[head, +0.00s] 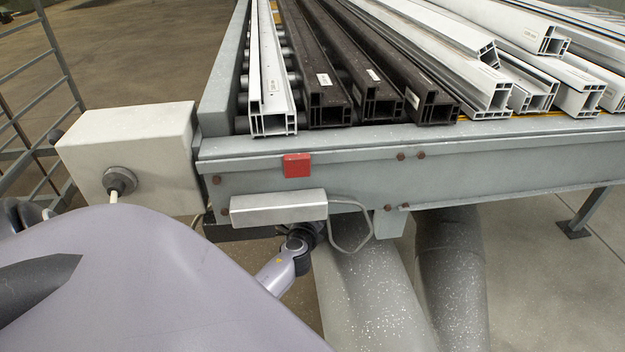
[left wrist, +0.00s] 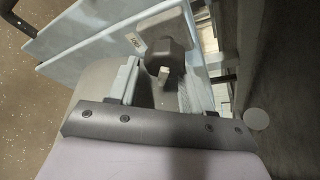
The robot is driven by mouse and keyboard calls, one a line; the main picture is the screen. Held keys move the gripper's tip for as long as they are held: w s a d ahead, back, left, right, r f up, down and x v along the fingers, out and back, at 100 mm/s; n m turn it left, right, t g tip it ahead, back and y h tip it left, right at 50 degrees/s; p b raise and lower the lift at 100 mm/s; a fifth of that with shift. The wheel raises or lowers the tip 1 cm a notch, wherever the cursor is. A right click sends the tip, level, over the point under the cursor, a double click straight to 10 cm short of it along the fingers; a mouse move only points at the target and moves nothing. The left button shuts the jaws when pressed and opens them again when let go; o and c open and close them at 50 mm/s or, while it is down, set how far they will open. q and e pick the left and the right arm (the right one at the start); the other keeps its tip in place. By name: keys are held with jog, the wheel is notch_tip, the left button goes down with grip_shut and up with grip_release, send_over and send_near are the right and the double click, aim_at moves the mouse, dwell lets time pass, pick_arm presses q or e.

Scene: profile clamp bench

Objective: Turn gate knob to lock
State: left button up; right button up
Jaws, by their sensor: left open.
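My left gripper (left wrist: 160,88) is open, with one pale finger on each side below the knob. The knob shows just beyond and between the fingers. I cannot tell whether they touch it. In the head view neither the knob nor a gripper's fingers can be made out. My right gripper is not in view.
In the head view a grey steel bench (head: 480,152) carries several white and dark profiles. A pale box (head: 150,145) with a cable fitting (head: 119,180) stands at its left end. A red block (head: 297,165) and a small grey housing (head: 280,207) sit on its front.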

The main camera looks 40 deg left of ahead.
pick_arm(q)
jog(key=c, duration=0.9)
